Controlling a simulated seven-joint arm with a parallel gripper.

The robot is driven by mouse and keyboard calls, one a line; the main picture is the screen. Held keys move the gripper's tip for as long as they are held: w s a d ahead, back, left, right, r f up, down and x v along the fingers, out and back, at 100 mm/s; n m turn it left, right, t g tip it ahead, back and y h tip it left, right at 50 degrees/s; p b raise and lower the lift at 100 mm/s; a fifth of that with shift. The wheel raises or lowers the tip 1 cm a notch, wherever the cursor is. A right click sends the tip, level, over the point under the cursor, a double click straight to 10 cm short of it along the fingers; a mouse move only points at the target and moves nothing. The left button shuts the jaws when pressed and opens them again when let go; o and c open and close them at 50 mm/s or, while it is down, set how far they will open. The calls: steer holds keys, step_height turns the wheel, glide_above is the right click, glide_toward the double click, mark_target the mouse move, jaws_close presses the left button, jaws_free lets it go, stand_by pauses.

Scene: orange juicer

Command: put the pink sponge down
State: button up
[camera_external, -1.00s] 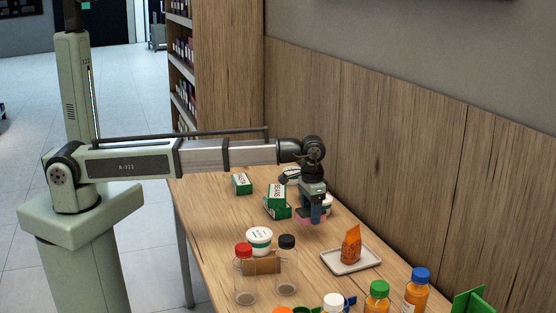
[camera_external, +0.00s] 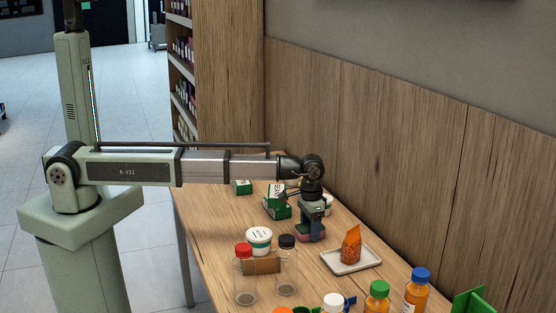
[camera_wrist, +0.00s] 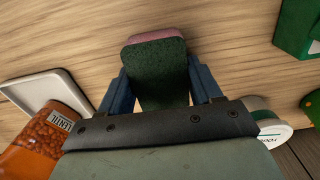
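The pink sponge (camera_external: 312,238) is at or just above the wooden table, under my gripper (camera_external: 311,229). In the wrist view the sponge (camera_wrist: 155,75) has a dark green broad side and a pink edge at its far end. It sits between the two blue fingers of my gripper (camera_wrist: 158,78), which press close on both its sides. I cannot tell whether its underside touches the table.
A white tray (camera_external: 369,258) with an orange lentil bag (camera_external: 351,244) is close on the right. Green boxes (camera_external: 277,202) and a white tub stand behind. Clear jars (camera_external: 287,268) and a white-lidded tub (camera_external: 259,239) are front left. Bare table surrounds the sponge.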

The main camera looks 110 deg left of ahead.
steer(key=o, duration=0.4)
steer(key=shift+r, duration=0.1)
step_height(320, 180, up, 12)
steer(key=shift+r, duration=0.1)
stand_by(0.5)
